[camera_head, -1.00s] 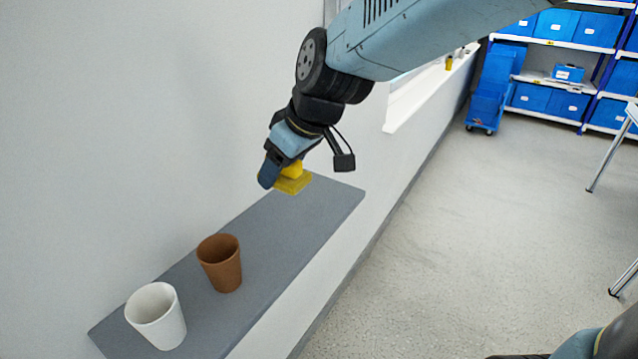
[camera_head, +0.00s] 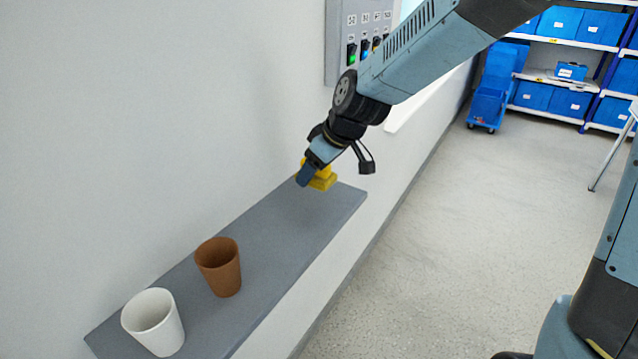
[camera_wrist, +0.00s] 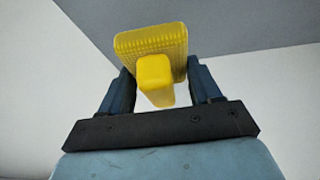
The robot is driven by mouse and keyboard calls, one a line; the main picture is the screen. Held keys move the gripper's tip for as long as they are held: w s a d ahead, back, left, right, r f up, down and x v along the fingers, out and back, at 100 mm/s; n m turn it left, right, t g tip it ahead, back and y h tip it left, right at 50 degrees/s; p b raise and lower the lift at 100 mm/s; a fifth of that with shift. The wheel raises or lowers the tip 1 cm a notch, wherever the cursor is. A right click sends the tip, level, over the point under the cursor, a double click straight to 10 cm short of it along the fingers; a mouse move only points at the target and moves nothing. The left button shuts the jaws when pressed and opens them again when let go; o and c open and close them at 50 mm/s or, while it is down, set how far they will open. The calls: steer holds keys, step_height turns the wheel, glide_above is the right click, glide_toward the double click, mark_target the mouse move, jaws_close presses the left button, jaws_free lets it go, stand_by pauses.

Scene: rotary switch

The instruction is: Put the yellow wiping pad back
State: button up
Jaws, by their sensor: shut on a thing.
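The yellow wiping pad (camera_head: 323,180) is at the far end of the grey shelf (camera_head: 262,243). My gripper (camera_head: 312,174) is shut on the pad's raised handle. The pad also shows in the wrist view (camera_wrist: 152,46), with its handle between the two dark fingers (camera_wrist: 157,88) and its flat part beyond them. In the head view the pad is at or just over the shelf top; I cannot tell whether it touches. My fingers hide part of the pad.
A brown cup (camera_head: 219,268) and a white cup (camera_head: 155,323) stand on the near part of the shelf. A grey panel (camera_head: 343,45) with lit switches is on the wall behind my arm. The shelf between the brown cup and the pad is clear.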

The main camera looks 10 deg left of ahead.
mark_target(317, 195)
steer(key=shift+w+d+f, duration=0.1)
steer(key=shift+w+f, duration=0.55)
steer(key=shift+f, duration=0.15)
steer(key=shift+w+f, duration=0.1)
steer(key=shift+f, duration=1.5)
steer(key=o, duration=1)
steer(key=shift+f, duration=0.15)
steer(key=shift+v, duration=6.15)
steer(key=shift+w, duration=0.1)
steer(key=s+d+r+m+t+h, duration=0.1)
steer(key=s+d+m, duration=0.3)
steer(key=d, duration=0.6)
steer(key=s+d+r+m+t+h, duration=0.1)
steer(key=s+d+r+m, duration=0.3)
steer(key=d, duration=0.6)
steer(key=s+d+r+m+t+h, duration=0.1)
steer(key=s+d+r+m+h, duration=0.1)
steer(key=s+d+m, duration=0.3)
steer(key=shift+s+d+r+h, duration=0.1)
steer(key=shift+s+d+h, duration=0.15)
steer(key=shift+s+d, duration=0.45)
steer(key=shift+s+d+r+h, duration=0.15)
steer(key=shift+s+d+h, duration=0.2)
steer(key=shift+d, duration=0.75)
steer(key=shift+s+d+r+h, duration=0.1)
steer(key=shift+s+d+h, duration=0.1)
steer(key=shift+s+d, duration=0.5)
